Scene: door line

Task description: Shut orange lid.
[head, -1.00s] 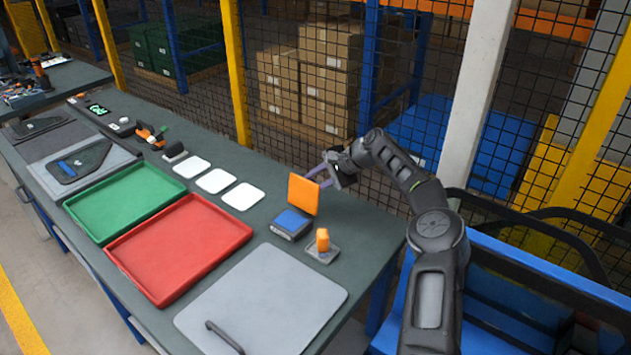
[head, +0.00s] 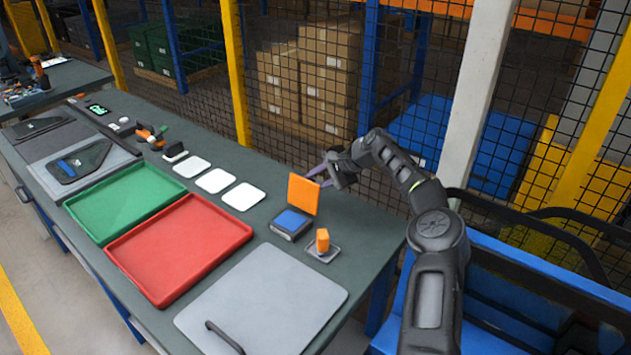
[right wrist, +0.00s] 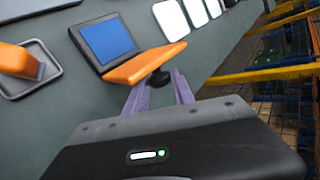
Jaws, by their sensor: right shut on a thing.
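The orange lid (head: 303,194) stands about upright at the back edge of a small grey box with a blue top face (head: 291,222). The lid is open. In the right wrist view, the lid (right wrist: 146,63) shows edge-on beside the blue face (right wrist: 107,40). My right gripper (head: 320,178) is behind the lid, on the side away from the box. Its purple fingers (right wrist: 160,88) are closed around a small dark knob (right wrist: 159,77) on the lid's back. The lid partly hides the fingertips in the head view. My left gripper is not in view.
An orange block (head: 322,241) stands on a small grey plate beside the box. A red tray (head: 240,234), a green tray (head: 131,180) and white squares (head: 242,197) lie to the left. A grey panel with a handle (head: 262,300) lies in front. A mesh fence stands behind the table.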

